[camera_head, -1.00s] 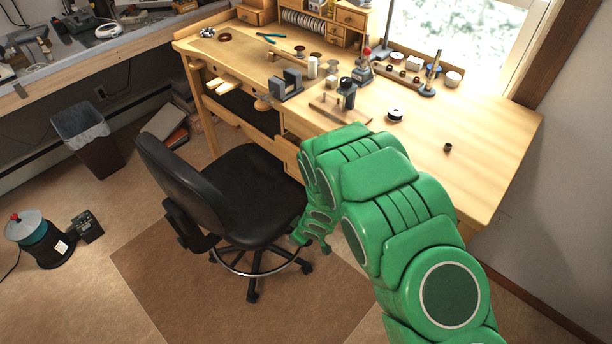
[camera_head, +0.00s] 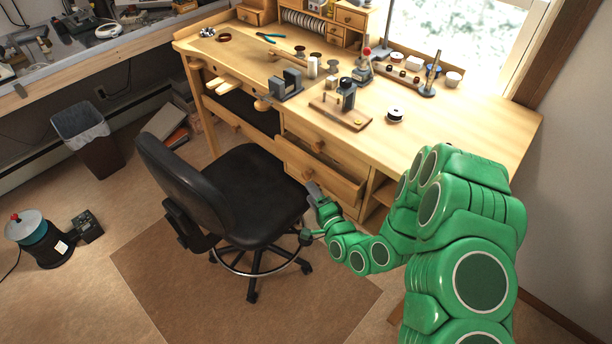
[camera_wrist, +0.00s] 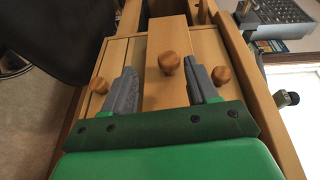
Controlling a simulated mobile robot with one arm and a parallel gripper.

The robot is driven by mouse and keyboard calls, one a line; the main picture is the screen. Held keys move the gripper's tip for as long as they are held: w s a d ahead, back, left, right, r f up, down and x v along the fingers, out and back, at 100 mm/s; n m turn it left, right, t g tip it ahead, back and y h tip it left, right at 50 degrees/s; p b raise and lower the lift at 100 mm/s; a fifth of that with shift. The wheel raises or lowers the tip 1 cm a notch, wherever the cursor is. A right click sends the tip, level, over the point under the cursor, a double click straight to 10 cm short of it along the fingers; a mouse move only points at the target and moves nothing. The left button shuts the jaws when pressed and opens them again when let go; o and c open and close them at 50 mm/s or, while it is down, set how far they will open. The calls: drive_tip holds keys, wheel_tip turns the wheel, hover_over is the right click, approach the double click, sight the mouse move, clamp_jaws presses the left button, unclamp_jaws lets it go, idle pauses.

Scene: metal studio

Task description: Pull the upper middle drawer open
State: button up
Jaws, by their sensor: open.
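A stack of wooden drawers with round knobs stands under the right part of the workbench. The top drawer (camera_head: 316,138) looks shut. The drawer below it (camera_head: 335,182) stands partly out, its dark inside showing behind its front. My gripper (camera_head: 312,187) is in front of this stack, beside the chair. In the wrist view, the open fingers of my gripper (camera_wrist: 160,67) are spread on either side of the middle knob (camera_wrist: 169,62), on the projecting drawer front (camera_wrist: 165,32). Contact cannot be told. Other knobs show to the left (camera_wrist: 98,85) and right (camera_wrist: 222,75).
A black office chair (camera_head: 247,190) stands close to the left of my gripper. A bin (camera_head: 88,140) stands at the left. The brown floor mat (camera_head: 200,290) has free room.

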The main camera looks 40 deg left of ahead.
sight(306, 179)
drive_tip(key=shift+w+d+r+m+t, duration=0.15)
drive_tip(key=shift+w+r+m+t, duration=0.35)
drive_tip(key=shift+m, duration=0.2)
drive_tip(key=shift+x, duration=3.7)
drive_tip(key=shift+f, duration=0.1)
clamp_jaws()
